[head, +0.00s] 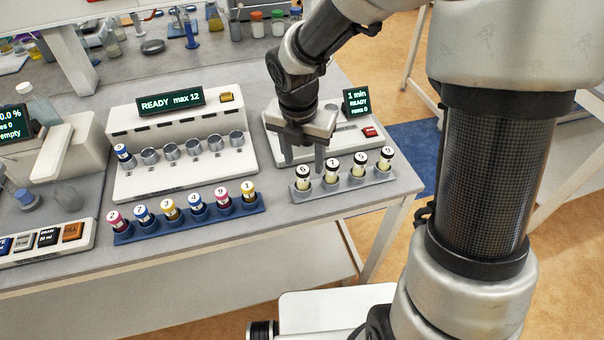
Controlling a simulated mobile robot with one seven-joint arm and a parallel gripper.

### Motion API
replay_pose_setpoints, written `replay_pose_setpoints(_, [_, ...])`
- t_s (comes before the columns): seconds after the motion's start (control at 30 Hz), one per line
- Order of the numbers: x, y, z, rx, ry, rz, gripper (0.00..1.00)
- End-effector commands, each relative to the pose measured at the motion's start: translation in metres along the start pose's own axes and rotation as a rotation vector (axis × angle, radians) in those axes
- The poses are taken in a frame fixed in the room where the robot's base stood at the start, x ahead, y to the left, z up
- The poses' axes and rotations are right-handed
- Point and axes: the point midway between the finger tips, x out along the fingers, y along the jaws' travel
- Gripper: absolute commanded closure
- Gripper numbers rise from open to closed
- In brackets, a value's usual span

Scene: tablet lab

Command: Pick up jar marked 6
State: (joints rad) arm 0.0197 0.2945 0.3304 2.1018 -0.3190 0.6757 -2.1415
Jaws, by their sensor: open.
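A white-lidded jar with a label that looks like 6 (303,176) stands upright at the left end of the blue-grey rack (345,189) on the right of the bench. The digit is small, so I am not fully sure of it. My gripper (304,162) points down over that end of the rack, with its jaws apart. Its two fingers appear just behind or to either side of the jar's lid in the picture. I cannot tell their exact depth or height. Nothing shows between the fingers apart from the jar's top.
Several similar jars stand close to the right in the same rack, the nearest one (332,172) beside my right finger. A device with a "1 min READY" screen (357,102) is behind. A blue rack (190,223) of coloured jars and a white "READY max 12" device (180,180) are left.

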Motion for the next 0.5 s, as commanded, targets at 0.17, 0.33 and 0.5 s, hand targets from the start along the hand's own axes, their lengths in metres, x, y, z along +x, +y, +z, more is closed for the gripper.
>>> replay_pose_setpoints(0.17, [0.012,0.000,0.000,0.002,0.001,0.000,0.52])
replay_pose_setpoints(0.33, [0.035,0.004,-0.001,-0.001,0.003,-0.002,0.52])
replay_pose_setpoints(0.5, [0.057,0.005,0.000,0.000,0.002,-0.002,0.52])
